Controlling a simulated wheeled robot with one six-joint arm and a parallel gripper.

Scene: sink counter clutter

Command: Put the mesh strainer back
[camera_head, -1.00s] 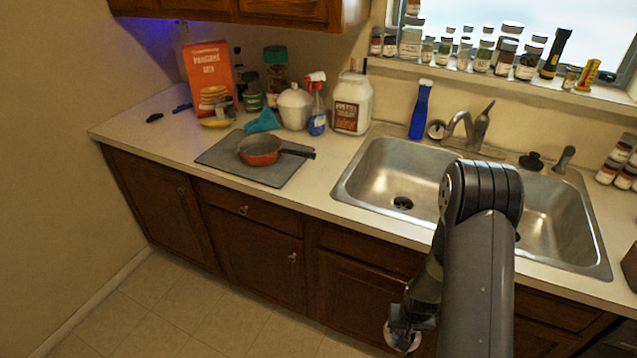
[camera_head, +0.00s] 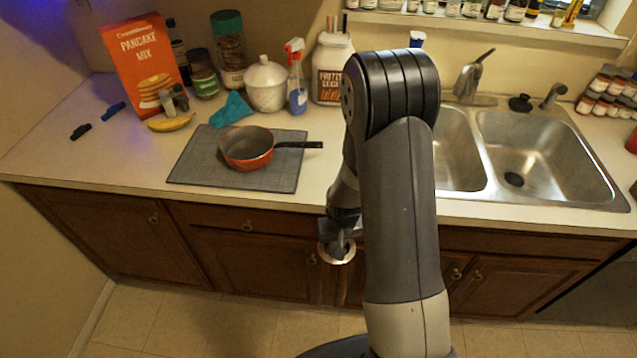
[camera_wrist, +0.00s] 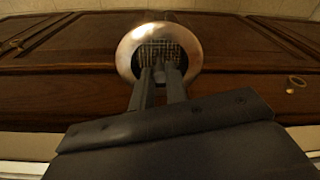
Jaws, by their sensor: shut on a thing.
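My gripper (camera_head: 341,236) is shut on the mesh strainer (camera_head: 337,257), a small round metal piece with a wide rim. My gripper holds it in front of the wooden cabinet doors, below the counter's front edge. In the wrist view the strainer (camera_wrist: 132,57) is at the tips of my shut fingers (camera_wrist: 160,75), with its mesh middle showing between shiny rim edges. The double sink (camera_head: 551,150) is at the right of the head view. Its right basin shows a dark drain (camera_head: 513,179). My arm hides part of the left basin.
A red saucepan (camera_head: 247,147) sits on a grey mat (camera_head: 200,165) left of my arm. A pancake mix box (camera_head: 143,62), jars, a white pot (camera_head: 266,84) and a spray bottle (camera_head: 297,80) stand behind. The counter's front left (camera_head: 100,165) is clear.

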